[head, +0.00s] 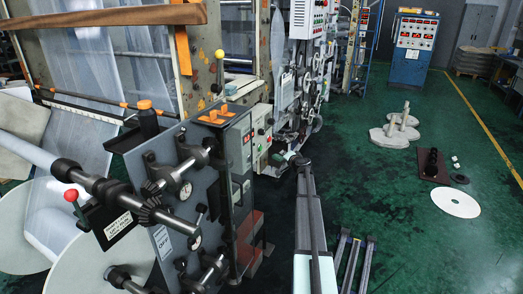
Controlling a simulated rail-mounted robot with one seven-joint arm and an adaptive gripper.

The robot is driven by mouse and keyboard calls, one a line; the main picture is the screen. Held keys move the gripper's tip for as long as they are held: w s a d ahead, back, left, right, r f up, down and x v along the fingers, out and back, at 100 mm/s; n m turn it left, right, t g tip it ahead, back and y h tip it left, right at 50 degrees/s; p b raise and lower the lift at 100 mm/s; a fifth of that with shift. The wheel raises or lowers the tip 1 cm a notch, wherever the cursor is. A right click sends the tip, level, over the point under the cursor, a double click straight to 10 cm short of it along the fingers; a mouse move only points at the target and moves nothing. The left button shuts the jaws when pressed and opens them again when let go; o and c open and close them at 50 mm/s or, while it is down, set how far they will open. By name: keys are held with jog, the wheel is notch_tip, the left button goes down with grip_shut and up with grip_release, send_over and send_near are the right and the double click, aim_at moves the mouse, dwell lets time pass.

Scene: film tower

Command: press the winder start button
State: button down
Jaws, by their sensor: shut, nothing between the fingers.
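A pale control box (262,137) with small red and green buttons is fixed to the right side of the grey winder frame (180,190), left of centre in the head view. Which button is the winder start button cannot be read at this size. My arm reaches up from the bottom centre. My gripper (283,158) is at its far end, small and dark, and looks shut and empty. It appears just right of the control box. Whether it touches the box cannot be told.
A narrow panel (246,150) with a red display stands left of the box. Rollers and a red-knobbed lever (71,195) fill the left. A white cabinet (305,19) and a blue console (414,47) stand behind. Green floor (400,190) is open right, with a white disc (455,203).

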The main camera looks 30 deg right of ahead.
aim_at(260, 148)
jog(key=shift+w, duration=0.1)
jog(key=w+a+p, duration=0.2)
jog(key=w+a, duration=0.2)
jog(key=w, duration=0.3)
jog(key=shift+w+a+p, duration=0.2)
jog(key=shift+w+p, duration=0.05)
jog(key=shift+p, duration=0.1)
jog(key=shift+w+f, duration=0.1)
jog(key=shift+w, duration=0.05)
dwell(1.3)
jog(key=shift+w+a+b, duration=0.2)
jog(key=shift+b, duration=0.2)
